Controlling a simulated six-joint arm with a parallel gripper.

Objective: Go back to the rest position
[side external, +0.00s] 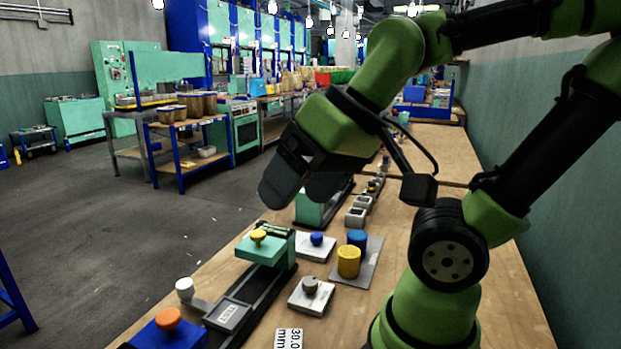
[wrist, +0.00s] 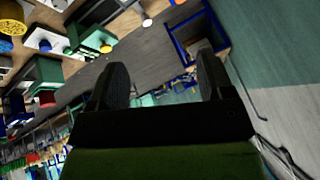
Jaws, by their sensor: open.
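My gripper (side external: 300,188) is raised above the bench in the side view, tilted down to the left, with its fingers apart and nothing between them. In the wrist view my gripper (wrist: 157,82) also shows two separate black fingers with an empty gap, the floor and distant furniture beyond. It touches nothing that I can see. Below it on the wooden bench (side external: 420,150) stands a press with a green block and yellow knob (side external: 258,238). A yellow cylinder (side external: 348,262) and a blue cylinder (side external: 357,238) stand on a grey plate to its right.
White plates carry a blue knob (side external: 317,239) and a grey knob (side external: 310,285). A blue block with an orange knob (side external: 168,319) is at the front left. A label card (side external: 289,338) lies at the front. Another green press (side external: 310,207) stands partly behind my gripper.

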